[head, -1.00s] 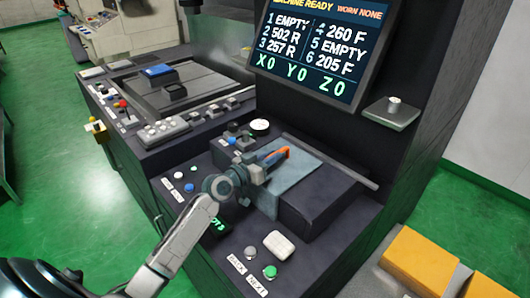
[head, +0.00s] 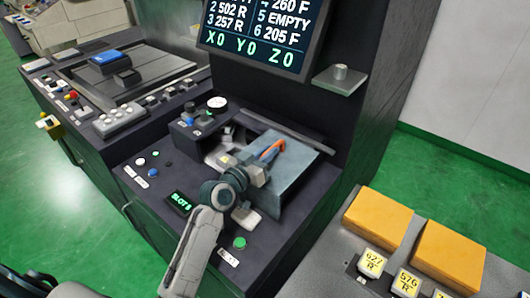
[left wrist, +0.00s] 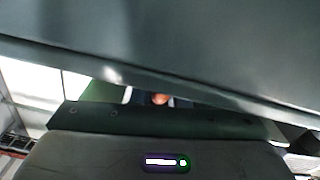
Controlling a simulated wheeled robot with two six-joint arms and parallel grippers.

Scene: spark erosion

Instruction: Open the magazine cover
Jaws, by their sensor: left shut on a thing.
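The magazine cover (head: 292,185) is a blue-grey panel on the dark machine console in the head view. It lies toward the right of its housing, and part of an opening (head: 222,153) with pale parts shows at its left. An orange handle (head: 272,150) stands on the cover. My left gripper (head: 266,158) is shut on this handle; its fingers are partly hidden. In the left wrist view, a large grey surface, seemingly the cover (left wrist: 200,45), fills the top, and a small orange spot shows below it. My right gripper is in neither view.
A screen (head: 265,30) and a small shelf (head: 338,80) are behind the cover. A green button (head: 239,243) and a slot display (head: 179,203) are in front. Yellow blocks (head: 378,220) stand on a bench at the right. Knobs (head: 190,112) are at the left.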

